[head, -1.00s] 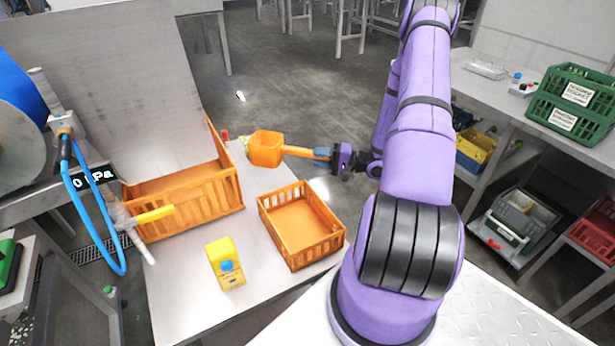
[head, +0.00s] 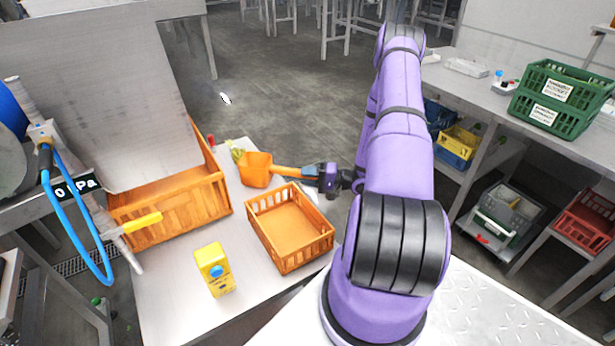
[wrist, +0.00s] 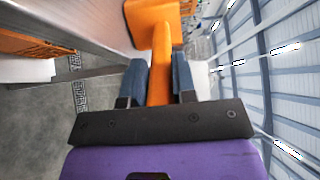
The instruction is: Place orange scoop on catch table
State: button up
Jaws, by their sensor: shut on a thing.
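The orange scoop (head: 257,169) is held by its handle in my gripper (head: 314,174), its square bowl pointing left over the far right part of the catch table (head: 180,307). In the wrist view the scoop (wrist: 155,22) extends away between the two blue-grey fingers of my gripper (wrist: 160,85), which are shut on the handle. In the head view the bowl is near the table's far edge. I cannot tell whether the bowl touches the table top.
A small orange crate (head: 322,243) stands on the table just in front of the scoop. A larger orange crate (head: 172,213) stands to the left. A yellow carton (head: 215,271) is at the front. Some greens (head: 236,152) show behind the bowl. The table's front left is clear.

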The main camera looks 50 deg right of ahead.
jog(key=o, duration=0.8)
jog(key=shift+f, duration=0.1)
jog(key=shift+o, duration=0.2)
